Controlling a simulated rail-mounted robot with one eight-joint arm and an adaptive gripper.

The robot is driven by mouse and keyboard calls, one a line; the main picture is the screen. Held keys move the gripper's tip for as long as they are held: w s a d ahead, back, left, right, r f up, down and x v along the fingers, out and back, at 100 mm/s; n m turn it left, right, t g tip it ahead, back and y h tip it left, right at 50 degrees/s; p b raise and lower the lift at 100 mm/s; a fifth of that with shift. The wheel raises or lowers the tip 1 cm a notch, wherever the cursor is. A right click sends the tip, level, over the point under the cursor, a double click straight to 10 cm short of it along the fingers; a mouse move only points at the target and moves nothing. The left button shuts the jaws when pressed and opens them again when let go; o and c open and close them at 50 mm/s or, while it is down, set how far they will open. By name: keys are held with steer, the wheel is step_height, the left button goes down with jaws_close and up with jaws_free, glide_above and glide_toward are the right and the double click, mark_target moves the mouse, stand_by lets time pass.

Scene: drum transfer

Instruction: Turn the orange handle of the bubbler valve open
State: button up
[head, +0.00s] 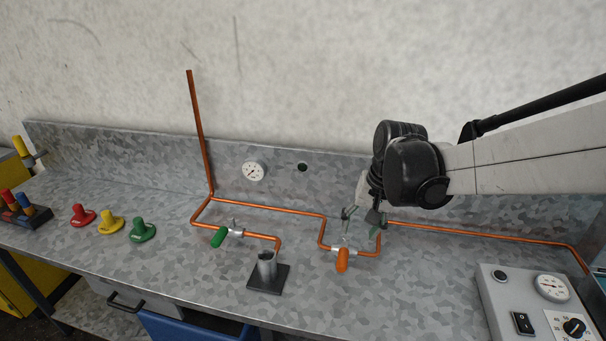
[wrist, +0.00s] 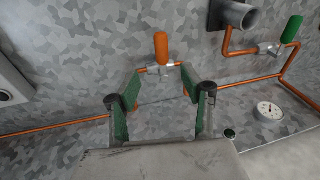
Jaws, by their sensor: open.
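The orange handle (head: 342,260) sits on the bubbler valve in the copper pipe loop, right of the middle of the bench in the head view, pointing toward the front edge. In the wrist view the orange handle (wrist: 161,46) stands above the valve's silvery body (wrist: 160,70). My gripper (head: 362,216) is just behind the valve in the head view. In the wrist view my gripper (wrist: 160,80) is open, with its green-lined fingers spread to either side of the valve body. Nothing is held, and the handle appears clear of both fingers.
A green-handled valve (head: 220,237) is on the pipe to the left, with a dark-based metal cup (head: 267,270) beside it. A control box (head: 535,305) stands at the right. Red, yellow and green knobs (head: 110,224) are farther left. A gauge (head: 253,171) is on the backsplash.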

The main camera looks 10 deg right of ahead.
mark_target(344, 256)
steer(key=shift+m+g, duration=0.4)
steer(key=shift+g, duration=0.2)
steer(key=w+f+p, duration=0.1)
steer(key=f, duration=0.3)
steer(key=w+a+f+p, duration=0.1)
steer(key=f, duration=0.4)
steer(key=w+f+p, duration=0.1)
steer(key=w+f, duration=0.1)
steer(key=f, duration=0.3)
steer(key=shift+a+f, duration=0.1)
steer(key=shift+a, duration=0.2)
steer(key=shift+c, duration=0.5)
jaws_close()
